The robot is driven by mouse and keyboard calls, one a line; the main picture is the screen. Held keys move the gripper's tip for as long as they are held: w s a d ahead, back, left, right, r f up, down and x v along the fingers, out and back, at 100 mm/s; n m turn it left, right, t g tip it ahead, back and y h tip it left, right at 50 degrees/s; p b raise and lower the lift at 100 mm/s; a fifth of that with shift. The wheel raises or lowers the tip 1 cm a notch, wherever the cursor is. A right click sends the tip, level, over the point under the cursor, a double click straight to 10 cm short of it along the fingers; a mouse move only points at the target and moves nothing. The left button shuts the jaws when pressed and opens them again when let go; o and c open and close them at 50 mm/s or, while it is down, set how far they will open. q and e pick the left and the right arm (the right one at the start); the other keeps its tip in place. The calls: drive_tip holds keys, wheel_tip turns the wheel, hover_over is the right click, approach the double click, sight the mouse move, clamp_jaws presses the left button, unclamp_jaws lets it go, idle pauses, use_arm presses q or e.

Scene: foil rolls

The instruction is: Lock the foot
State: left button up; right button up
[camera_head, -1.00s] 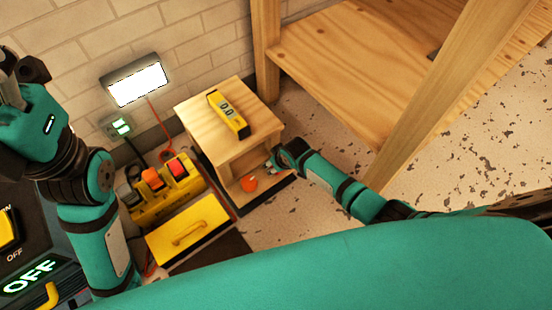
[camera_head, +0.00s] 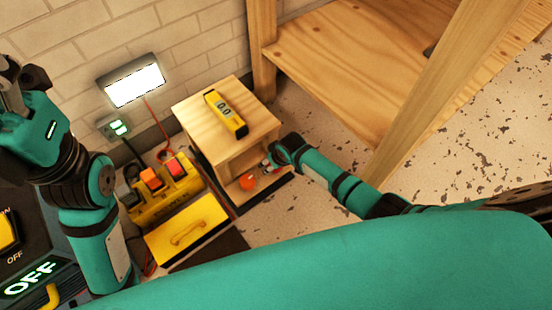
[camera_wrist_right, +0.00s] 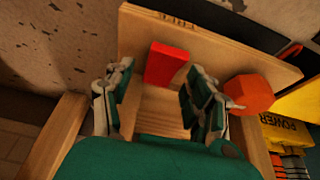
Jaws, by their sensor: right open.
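A small wooden stand (camera_head: 195,105) sits low by the wall, with an open front. An orange knob (camera_head: 248,181) is low at its front; it also shows in the right wrist view (camera_wrist_right: 249,94), right of the fingers. A red block (camera_wrist_right: 166,64) stands upright on the wood in the right wrist view. My right gripper (camera_wrist_right: 160,76) is open, its fingers on either side of the red block with gaps visible. In the head view my right gripper (camera_head: 267,165) is at the stand's open front, partly hidden. My left gripper (camera_head: 14,88) is raised at the far left, away from the stand.
A yellow level (camera_head: 226,113) reading 0.0 lies on the stand. A yellow switch box (camera_head: 165,205) and yellow handled case (camera_head: 187,229) are to its left. A lit panel (camera_head: 135,85) is on the wall. A wooden shelf (camera_head: 345,70) stands right; speckled floor there is clear.

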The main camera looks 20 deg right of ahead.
drive_tip(key=v, duration=1.1)
drive_tip(key=shift+r, duration=0.25)
drive_tip(key=shift+s, duration=0.1)
